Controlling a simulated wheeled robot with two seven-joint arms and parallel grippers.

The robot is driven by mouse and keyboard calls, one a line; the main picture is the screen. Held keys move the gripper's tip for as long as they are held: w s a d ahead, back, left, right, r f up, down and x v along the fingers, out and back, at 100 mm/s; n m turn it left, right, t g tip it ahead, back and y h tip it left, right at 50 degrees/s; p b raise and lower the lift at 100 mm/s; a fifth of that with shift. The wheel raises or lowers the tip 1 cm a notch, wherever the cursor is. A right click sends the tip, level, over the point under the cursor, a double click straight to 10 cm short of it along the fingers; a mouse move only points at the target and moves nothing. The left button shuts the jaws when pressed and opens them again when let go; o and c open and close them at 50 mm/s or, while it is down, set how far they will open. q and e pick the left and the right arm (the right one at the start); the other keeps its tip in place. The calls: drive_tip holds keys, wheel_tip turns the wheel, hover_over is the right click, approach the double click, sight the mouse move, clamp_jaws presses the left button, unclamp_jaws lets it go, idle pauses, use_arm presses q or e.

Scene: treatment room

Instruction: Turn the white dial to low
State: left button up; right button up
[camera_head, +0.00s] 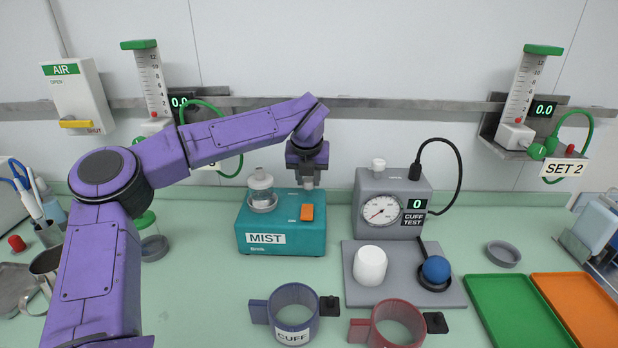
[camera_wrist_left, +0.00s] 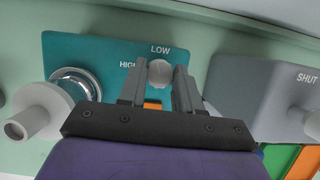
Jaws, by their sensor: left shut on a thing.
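The teal mist box (camera_head: 255,222) stands on the green counter, with a MIST label on its front. In the left wrist view its top (camera_wrist_left: 92,48) bears the words LOW and HIGH beside the round white dial (camera_wrist_left: 159,71). My left gripper (camera_head: 308,184) reaches down over the back right of the box. In the left wrist view its fingers (camera_wrist_left: 160,84) are shut on the dial, one on each side. Where the dial points cannot be told. In the head view the gripper mostly hides the dial. My right gripper is not in view.
A grey cuff-test box (camera_head: 397,190) stands to the right. A blue cuff (camera_head: 290,328) and a red cuff (camera_head: 397,335) lie in front.

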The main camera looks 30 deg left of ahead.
use_arm(q)
drive_tip(key=shift+a+m+h+p, duration=0.15)
drive_tip(key=shift+m+h+p, duration=0.65)
drive_tip(key=shift+m, duration=1.3)
drive_tip(key=o, duration=1)
drive_tip(key=shift+s, duration=0.1)
drive_tip(key=b+v, duration=0.1)
drive_tip(key=v, duration=0.9)
drive_tip(key=shift+s+r, duration=0.15)
drive_tip(key=shift+s, duration=0.1)
